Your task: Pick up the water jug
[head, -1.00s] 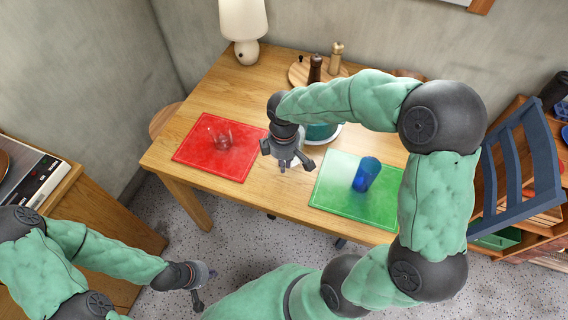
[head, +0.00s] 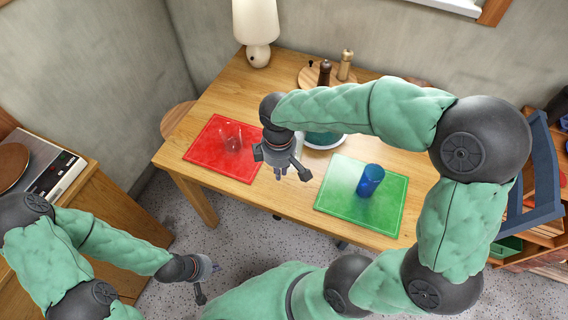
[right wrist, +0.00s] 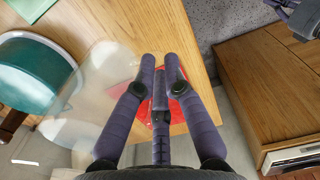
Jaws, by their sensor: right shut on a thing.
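The clear water jug (right wrist: 95,100) shows in the right wrist view as a large see-through shape just left of my fingers. My right gripper (right wrist: 160,80) is shut on it, though the clear handle is hard to make out. In the head view my right gripper (head: 279,172) is over the table's front part, between the red and green mats, and mostly hides the jug. My left gripper (head: 208,281) is low at the left, away from the table and apart from the jug; its finger opening is unclear.
A clear glass (head: 231,138) stands on the red mat (head: 205,158). A blue cup (head: 369,180) stands on the green mat (head: 335,205). A lamp (head: 257,30) and mills (head: 345,65) stand at the back.

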